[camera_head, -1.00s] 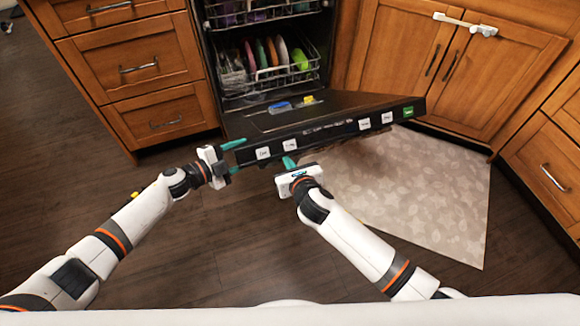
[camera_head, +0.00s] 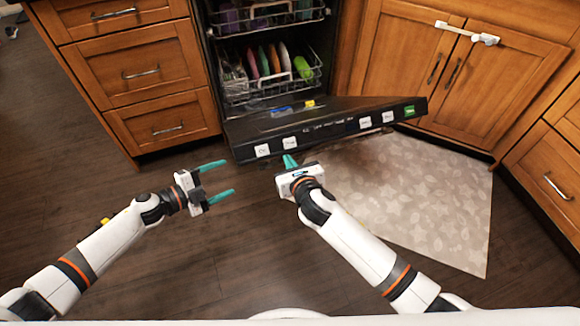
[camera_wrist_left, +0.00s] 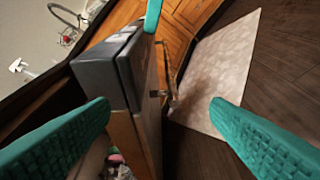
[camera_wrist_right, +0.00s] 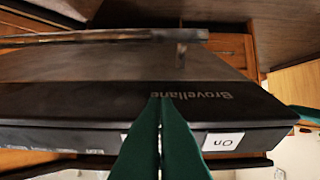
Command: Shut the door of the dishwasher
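The dishwasher door (camera_head: 345,125) is partly open, tilted outward, with its control edge facing me. In the left wrist view its thick dark end (camera_wrist_left: 100,75) shows close up. In the right wrist view its dark outer face (camera_wrist_right: 75,100) bears the word "Brovellane". My left gripper (camera_head: 229,178) is open and empty, left of and apart from the door's left corner. My right gripper (camera_head: 289,161) is under the door's front edge, its teal fingertips (camera_wrist_right: 161,98) together in front of the outer face. I cannot tell if they touch it.
Inside the dishwasher, racks (camera_head: 270,80) hold several coloured dishes. Wooden drawers (camera_head: 140,70) stand left and cabinet doors (camera_head: 440,65) right. A pale mat (camera_head: 420,200) lies on the floor to the right; dark floor (camera_head: 250,255) is clear in front.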

